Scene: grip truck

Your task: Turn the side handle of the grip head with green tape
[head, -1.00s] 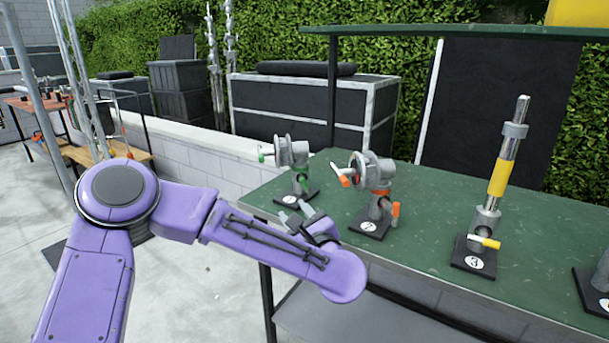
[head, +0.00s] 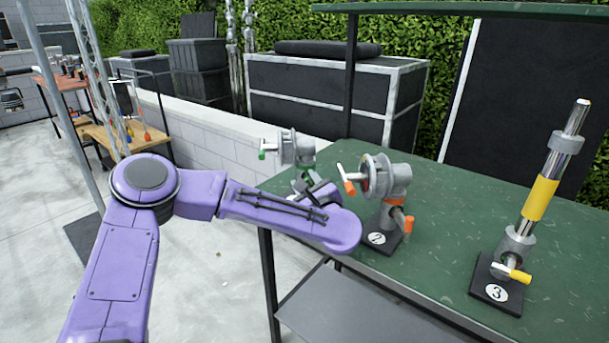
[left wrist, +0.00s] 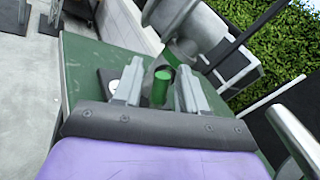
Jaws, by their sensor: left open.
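The grip head with green tape (head: 297,148) stands at the far left end of the green table, with a green-tipped handle (head: 262,154) sticking out on its left. My left gripper (head: 316,188) is in front of its lower part and hides much of its post and base. In the left wrist view, my left gripper (left wrist: 160,88) is open, and a short green handle end (left wrist: 161,86) shows between its two fingers. I cannot tell whether the fingers touch it. Grey metal of the grip head (left wrist: 183,48) is just beyond. My right gripper is not in view.
The orange-taped grip head (head: 385,178) on base 2 stands close to the right of my left gripper. A yellow-taped chrome post (head: 540,198) on base 3 is farther right. The green table (head: 440,235) is bare between them. Black cases (head: 335,90) stand behind.

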